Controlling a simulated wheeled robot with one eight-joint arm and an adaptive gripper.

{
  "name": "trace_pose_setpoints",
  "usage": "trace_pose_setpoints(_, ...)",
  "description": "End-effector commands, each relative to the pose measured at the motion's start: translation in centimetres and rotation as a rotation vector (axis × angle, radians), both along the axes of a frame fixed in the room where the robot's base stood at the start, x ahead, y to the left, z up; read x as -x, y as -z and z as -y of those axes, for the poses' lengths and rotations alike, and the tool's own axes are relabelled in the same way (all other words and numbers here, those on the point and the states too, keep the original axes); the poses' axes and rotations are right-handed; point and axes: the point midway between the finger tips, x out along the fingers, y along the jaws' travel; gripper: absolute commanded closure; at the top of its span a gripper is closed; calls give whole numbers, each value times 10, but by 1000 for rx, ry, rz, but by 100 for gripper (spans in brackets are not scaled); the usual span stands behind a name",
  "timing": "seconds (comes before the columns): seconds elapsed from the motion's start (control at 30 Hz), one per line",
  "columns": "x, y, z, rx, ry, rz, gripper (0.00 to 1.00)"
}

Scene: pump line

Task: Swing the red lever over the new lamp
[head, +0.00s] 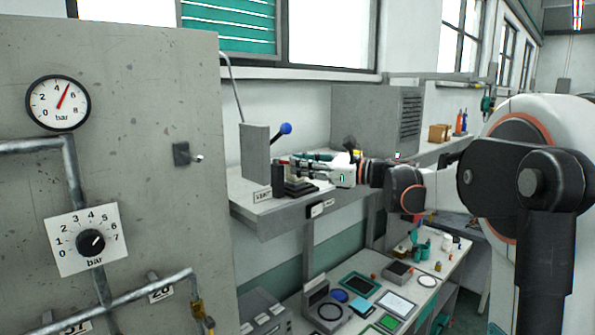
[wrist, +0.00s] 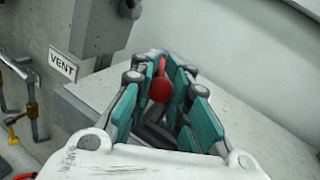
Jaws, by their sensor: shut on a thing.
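The red lever shows in the wrist view as a red rounded knob (wrist: 160,88) on a thin red stem. It stands between the two teal-padded fingers of my gripper (wrist: 161,76), which are shut on it. In the head view my gripper (head: 312,168) reaches in from the right over the grey ledge (head: 277,210), above a dark stepped block (head: 294,187). The red lever cannot be made out there, as my gripper covers that spot. I cannot pick out a lamp with certainty in either view.
A blue-knobbed lever (head: 284,129) rises beside a grey upright block (head: 255,152) left of my gripper. A large grey panel (head: 150,130) with a gauge fills the left. A VENT label (wrist: 63,65) shows in the wrist view. A lower bench (head: 390,300) holds several items.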

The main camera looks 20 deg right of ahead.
Motion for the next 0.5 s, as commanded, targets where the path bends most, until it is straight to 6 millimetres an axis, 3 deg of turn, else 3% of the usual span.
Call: trace_pose_setpoints(0.5,-7,1,6,2,-117,-1,100)
